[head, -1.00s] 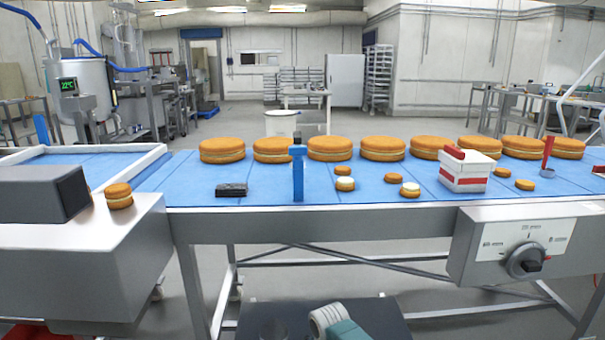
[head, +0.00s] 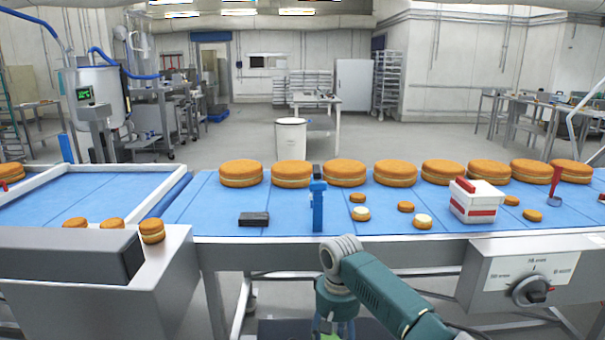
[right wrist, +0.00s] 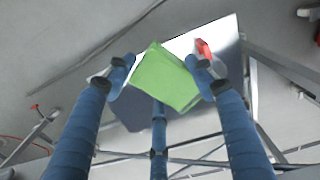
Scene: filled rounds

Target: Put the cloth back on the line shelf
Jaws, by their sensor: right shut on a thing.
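In the head view the right gripper (head: 336,328) hangs low in front of the line, cut by the bottom edge, with only a sliver of green visible. A flat grey panel (right wrist: 226,52) lies beyond the cloth in the right wrist view. I cannot tell for sure whether it is the line shelf. My left gripper is not in view.
The blue conveyor (head: 260,200) carries large round cakes (head: 345,172), several small ones, a white-and-red box (head: 477,203) and a black block (head: 254,219). A blue post (head: 318,207) stands at its front edge. A control box with a knob (head: 532,291) juts out at right.

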